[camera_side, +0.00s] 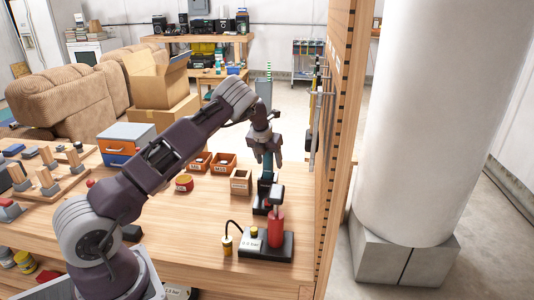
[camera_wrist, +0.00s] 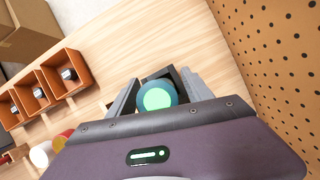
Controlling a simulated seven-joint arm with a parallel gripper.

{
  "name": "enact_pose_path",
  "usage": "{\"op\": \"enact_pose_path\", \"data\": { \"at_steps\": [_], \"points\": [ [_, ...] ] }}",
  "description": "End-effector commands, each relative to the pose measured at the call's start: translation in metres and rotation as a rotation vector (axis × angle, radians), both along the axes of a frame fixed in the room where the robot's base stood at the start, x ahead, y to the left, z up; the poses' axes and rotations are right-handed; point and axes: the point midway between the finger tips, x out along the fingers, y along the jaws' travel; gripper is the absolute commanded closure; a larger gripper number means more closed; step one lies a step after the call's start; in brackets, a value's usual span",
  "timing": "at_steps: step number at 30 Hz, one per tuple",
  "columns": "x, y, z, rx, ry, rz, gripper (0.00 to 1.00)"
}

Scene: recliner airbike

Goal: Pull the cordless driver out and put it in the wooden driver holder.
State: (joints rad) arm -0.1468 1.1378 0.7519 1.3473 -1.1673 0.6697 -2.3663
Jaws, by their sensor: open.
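The cordless driver (camera_side: 267,166) is teal and stands upright at the right of the bench, its lower end at a dark dock (camera_side: 261,206). In the wrist view the driver (camera_wrist: 157,96) shows end-on as a round pale-green cap with a teal rim. My gripper (camera_side: 267,156) is open, pointing down, with its fingers on either side of the driver's upper part. In the wrist view my gripper (camera_wrist: 160,88) has the driver between its fingers; contact is unclear. A small labelled wooden box (camera_side: 240,182), apparently the driver holder, stands just left of the driver.
Orange bins (camera_side: 222,163) stand left of the wooden box, with a red round container (camera_side: 184,183) nearby. A red cylinder (camera_side: 275,228) on a black base stands in front of the dock. A pegboard wall (camera_wrist: 283,60) rises close on the right.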

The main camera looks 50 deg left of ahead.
Motion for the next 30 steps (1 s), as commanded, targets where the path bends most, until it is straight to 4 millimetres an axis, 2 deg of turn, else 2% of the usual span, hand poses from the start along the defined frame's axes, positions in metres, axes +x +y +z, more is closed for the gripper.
{"op": "enact_pose_path", "data": {
  "at_steps": [3,10,19,30],
  "points": [
    [0.0025,0.0016,-0.0076,0.0,0.0,-0.001,0.41],
    [0.0031,0.0017,-0.0081,0.0,0.0,0.0,0.41],
    [0.003,0.0017,-0.0078,0.0,0.0,0.0,1.0],
    [0.0034,0.0021,-0.0053,0.001,-0.002,0.0,1.0]
  ]
}}
